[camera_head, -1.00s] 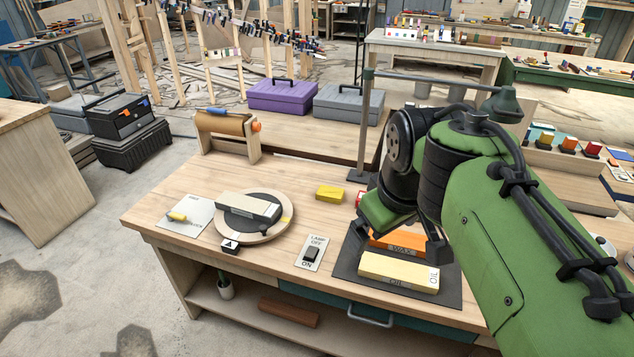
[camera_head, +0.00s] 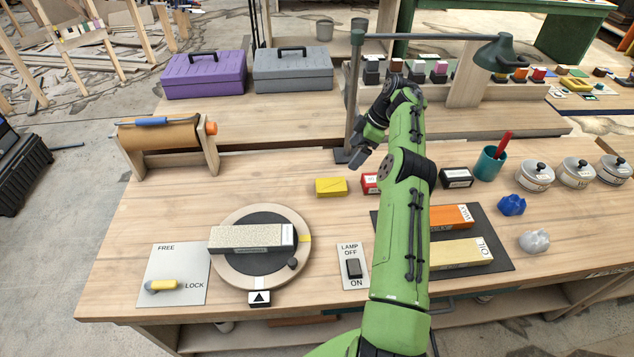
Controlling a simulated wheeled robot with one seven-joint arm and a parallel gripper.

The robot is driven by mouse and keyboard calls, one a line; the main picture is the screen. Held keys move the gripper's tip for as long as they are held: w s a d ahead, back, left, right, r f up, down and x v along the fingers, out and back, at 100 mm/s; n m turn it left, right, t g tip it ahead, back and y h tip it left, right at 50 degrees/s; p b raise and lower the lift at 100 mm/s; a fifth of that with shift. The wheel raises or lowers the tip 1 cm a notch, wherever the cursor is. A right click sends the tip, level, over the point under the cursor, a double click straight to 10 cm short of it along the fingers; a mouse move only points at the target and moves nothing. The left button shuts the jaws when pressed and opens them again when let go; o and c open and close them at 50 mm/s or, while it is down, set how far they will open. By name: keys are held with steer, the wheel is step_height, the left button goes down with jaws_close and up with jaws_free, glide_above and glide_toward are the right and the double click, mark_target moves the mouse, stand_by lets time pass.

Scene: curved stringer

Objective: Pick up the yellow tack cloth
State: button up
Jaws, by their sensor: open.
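The yellow tack cloth, seen as a small folded yellow block (camera_head: 331,187), lies flat on the wooden workbench (camera_head: 140,215), near its middle. My gripper (camera_head: 357,158) hangs from the green arm, to the upper right of the yellow block in the picture, by the foot of the lamp post. Its dark fingers point down and to the left. It is open, with nothing seen between the fingers. The gap between gripper and cloth is clear, but I cannot tell the gripper's exact height.
A red box (camera_head: 370,184) sits just right of the cloth, partly behind my arm. The lamp post (camera_head: 351,110) stands behind. A round turntable (camera_head: 232,274) with a stone is front left, a paper roll holder (camera_head: 165,140) back left. Bench left of the cloth is free.

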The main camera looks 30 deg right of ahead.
steer(key=b, duration=0.4)
glide_above(332, 184)
steer(key=s+d, duration=0.2)
step_height(332, 184, down, 9)
steer(key=shift+w+r, duration=0.1)
steer(key=shift+w, duration=0.05)
steer(key=x, duration=0.5)
steer(key=shift+w+f, duration=0.1)
steer(key=shift+f, duration=0.3)
steer(key=shift+r, duration=0.1)
steer(key=c, duration=1)
step_height(332, 184, up, 10)
steer(key=shift+r+p, duration=0.1)
steer(key=shift+p, duration=0.8)
